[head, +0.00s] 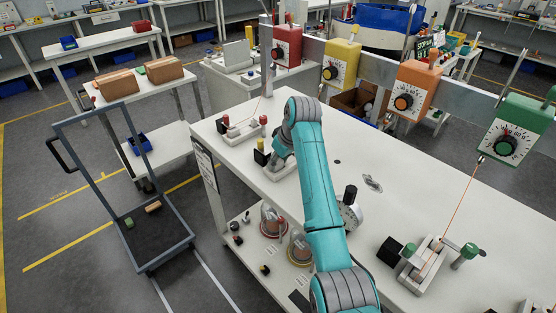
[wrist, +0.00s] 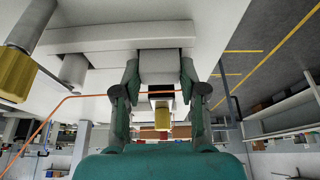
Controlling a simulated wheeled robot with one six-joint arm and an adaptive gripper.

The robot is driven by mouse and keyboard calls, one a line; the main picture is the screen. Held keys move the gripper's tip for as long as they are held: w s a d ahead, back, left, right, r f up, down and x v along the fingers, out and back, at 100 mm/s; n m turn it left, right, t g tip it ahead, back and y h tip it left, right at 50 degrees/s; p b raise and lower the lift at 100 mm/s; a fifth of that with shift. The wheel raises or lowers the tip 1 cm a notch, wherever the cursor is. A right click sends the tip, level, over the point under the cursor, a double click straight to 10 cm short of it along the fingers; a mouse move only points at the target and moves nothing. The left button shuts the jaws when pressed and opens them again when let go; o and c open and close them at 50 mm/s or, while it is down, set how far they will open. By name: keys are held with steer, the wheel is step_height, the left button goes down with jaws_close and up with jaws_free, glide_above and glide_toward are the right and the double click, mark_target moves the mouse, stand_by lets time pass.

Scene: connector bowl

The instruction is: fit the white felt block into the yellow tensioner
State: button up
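The yellow tensioner box (head: 340,65) with its black-and-white dial hangs on the rail behind the bench. Below it on the bench is a white-based fixture (head: 286,172) with a yellow knob (head: 259,143), partly hidden by my arm. My gripper (head: 280,158) is low over this fixture. In the wrist view, my gripper (wrist: 160,72) has its fingers on both sides of the white felt block (wrist: 160,64), seemingly touching it. The block lies against or close to the pale fixture bar (wrist: 120,36); I cannot tell whether it is seated. A yellow knob (wrist: 16,74) is left, and an orange thread (wrist: 90,96) runs across.
A red fixture (head: 242,127) stands further left on the bench, and a green one (head: 428,258) at right with a black block (head: 390,252). The white bench top (head: 450,215) is otherwise largely clear.

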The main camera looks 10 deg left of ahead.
steer(key=o, duration=0.3)
steer(key=shift+o, duration=0.2)
steer(key=shift+r, duration=0.1)
steer(key=v, duration=1.2)
